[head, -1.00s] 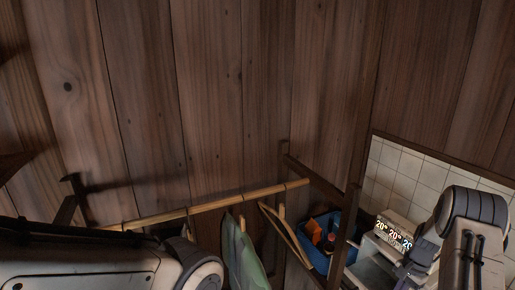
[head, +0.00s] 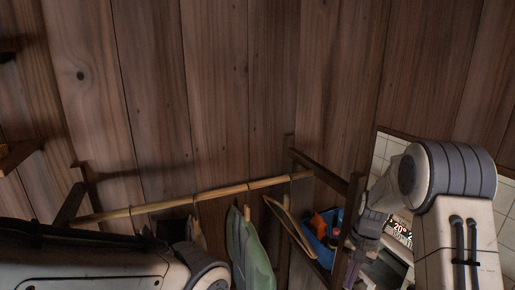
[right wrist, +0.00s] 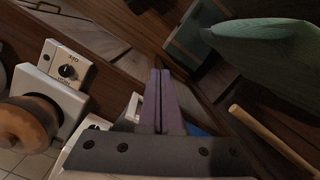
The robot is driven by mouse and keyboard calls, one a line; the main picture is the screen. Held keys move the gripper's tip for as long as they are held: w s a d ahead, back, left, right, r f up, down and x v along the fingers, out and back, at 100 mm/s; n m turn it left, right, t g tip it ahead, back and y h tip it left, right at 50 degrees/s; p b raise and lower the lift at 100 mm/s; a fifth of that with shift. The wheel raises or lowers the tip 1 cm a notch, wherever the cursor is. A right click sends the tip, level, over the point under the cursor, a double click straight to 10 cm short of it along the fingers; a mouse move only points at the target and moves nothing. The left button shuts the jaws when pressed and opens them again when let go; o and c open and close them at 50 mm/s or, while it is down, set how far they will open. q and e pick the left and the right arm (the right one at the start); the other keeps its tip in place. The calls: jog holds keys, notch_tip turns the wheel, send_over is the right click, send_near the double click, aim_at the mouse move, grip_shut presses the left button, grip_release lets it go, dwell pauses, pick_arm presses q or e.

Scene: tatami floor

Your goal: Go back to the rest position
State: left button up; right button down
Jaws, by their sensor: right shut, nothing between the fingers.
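My right arm comes in at the right of the head view. Its gripper (head: 352,272) points down beside the wooden rack post, partly cut off by the lower frame edge. In the right wrist view the two purple fingers (right wrist: 160,78) lie together with nothing between them. My left arm fills the lower left of the head view, but its gripper is out of the picture.
A wooden rail (head: 190,202) carries a green garment (head: 250,255) and a wooden hanger (head: 288,228). A blue bin (head: 321,252) with orange things stands near my right gripper. A white dial unit (right wrist: 66,66) shows in the wrist view. Plank walls stand behind.

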jog(key=s+a+r+n+b, duration=0.3)
jog(key=s+a+n, duration=0.15)
jog(key=a, duration=0.65)
jog(key=s+a+n+b, duration=0.2)
jog(key=s+a+n, duration=0.2)
jog(key=s, duration=0.7)
jog(key=s+a+n+t+b, duration=0.1)
jog(key=s+a+n+b, duration=0.2)
jog(key=s, duration=0.8)
jog(key=a+f+n, duration=0.1)
jog(key=a+n, duration=0.1)
jog(key=n, duration=0.1)
jog(key=shift+s+a+h+b, duration=0.15)
jog(key=shift+s+h+b, duration=0.15)
jog(key=shift+s, duration=0.05)
